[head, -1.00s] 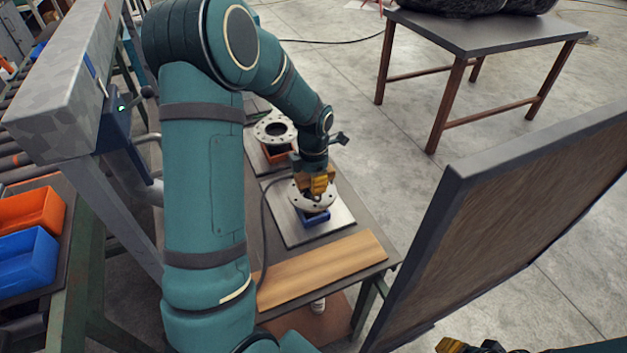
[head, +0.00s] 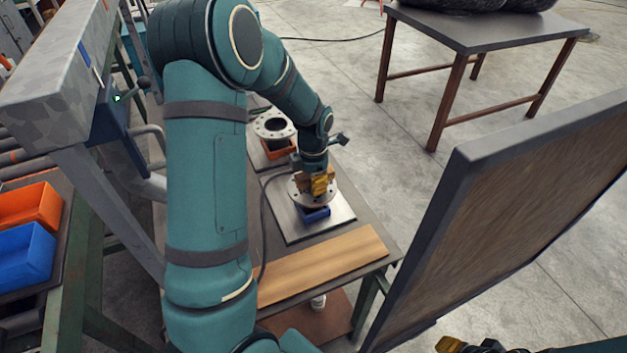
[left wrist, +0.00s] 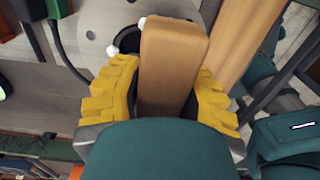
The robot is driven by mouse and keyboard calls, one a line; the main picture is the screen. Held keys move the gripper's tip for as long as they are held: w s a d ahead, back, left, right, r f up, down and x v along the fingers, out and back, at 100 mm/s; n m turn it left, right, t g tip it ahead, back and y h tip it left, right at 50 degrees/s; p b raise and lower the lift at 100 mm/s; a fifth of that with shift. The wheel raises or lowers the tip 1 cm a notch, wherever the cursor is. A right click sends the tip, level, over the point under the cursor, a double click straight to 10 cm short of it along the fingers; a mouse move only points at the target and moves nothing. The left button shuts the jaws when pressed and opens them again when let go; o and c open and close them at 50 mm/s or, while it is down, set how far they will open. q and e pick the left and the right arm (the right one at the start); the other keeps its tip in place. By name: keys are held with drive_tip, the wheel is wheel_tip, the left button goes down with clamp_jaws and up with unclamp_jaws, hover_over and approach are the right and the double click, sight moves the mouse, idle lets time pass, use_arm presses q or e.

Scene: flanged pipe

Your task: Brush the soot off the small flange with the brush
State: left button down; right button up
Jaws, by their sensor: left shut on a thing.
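My left gripper (head: 320,188) is over the near grey flange (head: 298,187), which has a ring of bolt holes and sits above a blue support (head: 315,215) on a light metal plate. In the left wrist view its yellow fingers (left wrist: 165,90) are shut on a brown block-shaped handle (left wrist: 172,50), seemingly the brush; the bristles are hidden. Part of a grey flange (left wrist: 97,25) shows behind the handle. I cannot tell whether the brush touches the flange, and soot is not clear. Only a yellow part of my right gripper (head: 455,345) shows at the bottom right edge.
A second flange (head: 273,125) stands behind, above an orange-red support. A wooden board (head: 325,265) lies at the bench's front. A tall panel (head: 510,210) stands on the right. Orange (head: 30,203) and blue (head: 22,258) bins sit at left; a table (head: 480,32) stands at the back.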

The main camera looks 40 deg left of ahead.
sight(317, 197)
use_arm(q)
drive_tip(key=shift+f+b, duration=0.75)
drive_tip(key=shift+f, duration=0.25)
drive_tip(key=shift+d, duration=0.1)
